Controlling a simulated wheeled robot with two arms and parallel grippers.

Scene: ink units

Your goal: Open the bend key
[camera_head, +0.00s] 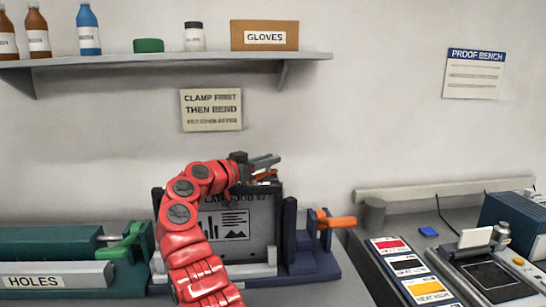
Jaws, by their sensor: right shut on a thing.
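My right gripper (264,170), at the end of my red arm, is above the top edge of a dark grey plate with a printed chart (233,222). Its jaws are shut on a small orange part (265,175), of which only a little shows between the fingers. It may be the bend key, but no label on it can be read. The plate stands upright in a blue bending unit (308,262). My arm hides the plate's left part and some of the unit. An orange lever (336,222) sticks out to the right of the unit. My left gripper is not in view.
A green unit labelled HOLES (40,281) with a green handle (125,243) stands at left. A colour-label panel (409,268) and a blue-grey machine (490,275) are at right. A shelf (165,60) hangs above, with bottles and a GLOVES box (264,35).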

